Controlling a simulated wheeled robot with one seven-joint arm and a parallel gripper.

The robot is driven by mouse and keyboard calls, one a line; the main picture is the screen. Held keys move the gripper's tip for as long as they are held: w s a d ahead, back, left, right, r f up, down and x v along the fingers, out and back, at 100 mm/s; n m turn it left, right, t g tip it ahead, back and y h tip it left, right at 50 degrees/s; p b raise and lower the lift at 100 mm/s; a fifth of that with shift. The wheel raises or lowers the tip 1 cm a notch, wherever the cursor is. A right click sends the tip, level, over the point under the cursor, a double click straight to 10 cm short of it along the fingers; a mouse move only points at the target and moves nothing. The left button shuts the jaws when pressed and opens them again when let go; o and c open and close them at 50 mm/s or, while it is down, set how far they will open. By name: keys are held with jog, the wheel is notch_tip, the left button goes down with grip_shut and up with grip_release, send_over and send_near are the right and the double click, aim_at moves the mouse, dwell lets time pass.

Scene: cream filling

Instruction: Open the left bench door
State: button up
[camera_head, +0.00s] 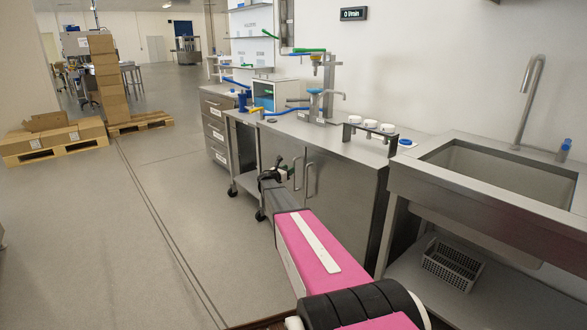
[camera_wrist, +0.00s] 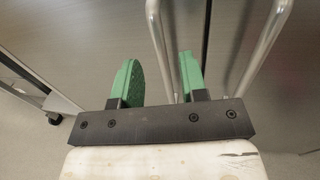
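The bench (camera_head: 340,140) has two grey metal doors side by side. The left bench door (camera_head: 269,149) is shut, and my gripper and arm hide part of it. Its upright bar handle, the left handle (camera_head: 296,172), shows beside my gripper (camera_head: 281,168). In the wrist view my gripper (camera_wrist: 160,82) has its two green fingers apart. The left handle (camera_wrist: 157,40) runs into the gap between them, nearer the right finger. The right door's handle (camera_wrist: 264,45) stands outside, to the right of the right finger. The handles' lower ends are hidden behind my gripper.
The right bench door (camera_head: 340,205) is shut. A sink (camera_head: 510,180) with a grey crate (camera_head: 453,264) below stands at the right. A drawer unit (camera_head: 216,128) and a wheeled cart (camera_head: 242,150) stand left of the doors.

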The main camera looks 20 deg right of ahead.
jog(key=x, duration=0.5)
grip_shut()
jog(key=shift+a, duration=0.1)
